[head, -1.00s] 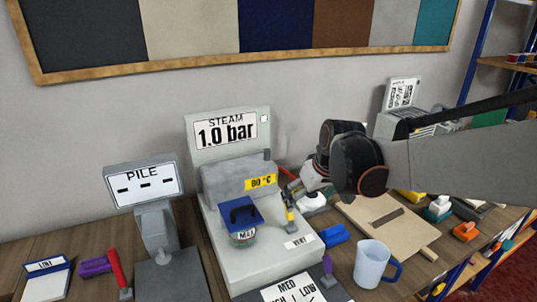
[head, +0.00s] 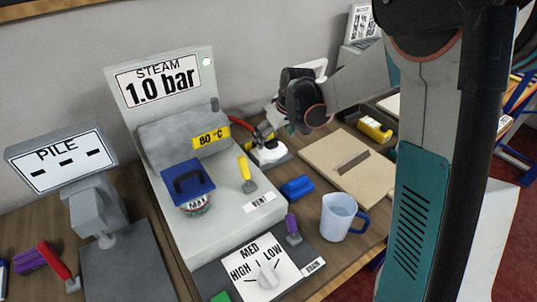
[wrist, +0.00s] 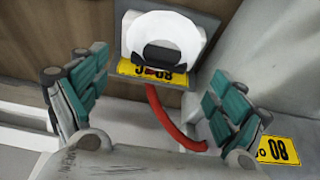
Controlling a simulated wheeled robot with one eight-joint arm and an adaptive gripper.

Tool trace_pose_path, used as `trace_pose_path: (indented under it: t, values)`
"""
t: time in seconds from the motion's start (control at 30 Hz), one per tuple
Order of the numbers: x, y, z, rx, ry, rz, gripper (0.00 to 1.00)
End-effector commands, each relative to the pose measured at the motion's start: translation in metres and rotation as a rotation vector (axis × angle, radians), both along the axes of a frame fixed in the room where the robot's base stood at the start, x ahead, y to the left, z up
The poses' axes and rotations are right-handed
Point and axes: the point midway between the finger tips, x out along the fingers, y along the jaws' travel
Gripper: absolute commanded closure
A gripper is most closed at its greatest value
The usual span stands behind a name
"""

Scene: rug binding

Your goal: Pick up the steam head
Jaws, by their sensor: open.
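The steam head (head: 268,153) is a white rounded piece on a dark pad, right of the steam station. In the wrist view the steam head (wrist: 165,35) shows a dark handle or slot on top, a yellow label in front and a red hose running beside it. My gripper (wrist: 158,80) is open, with its teal-padded fingers apart and nothing between them but the view of the hose. The steam head lies ahead, beyond the fingertips.
The steam station (head: 230,200) with its 1.0 bar sign stands to the left, its wall close to my gripper. A yellow item (head: 374,129) sits behind.

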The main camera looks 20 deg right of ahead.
Motion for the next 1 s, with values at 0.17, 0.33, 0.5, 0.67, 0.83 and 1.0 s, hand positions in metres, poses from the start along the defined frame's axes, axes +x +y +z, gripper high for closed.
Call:
trace_pose_path:
  t: [0.17, 0.33, 0.5, 0.67, 0.83, 1.0]
  values:
    - [0.004, 0.001, -0.008, 0.0, 0.0, 0.0, 0.1]
    - [0.014, 0.005, -0.025, 0.0, 0.0, 0.0, 0.1]
    - [0.025, 0.008, -0.046, 0.0, 0.0, 0.001, 0.1]
    - [0.027, 0.009, -0.05, 0.0, 0.0, 0.0, 0.1]
    - [0.027, 0.009, -0.049, 0.0, 0.0, 0.0, 0.21]
    - [0.026, 0.009, -0.049, 0.0, 0.0, 0.0, 0.6]
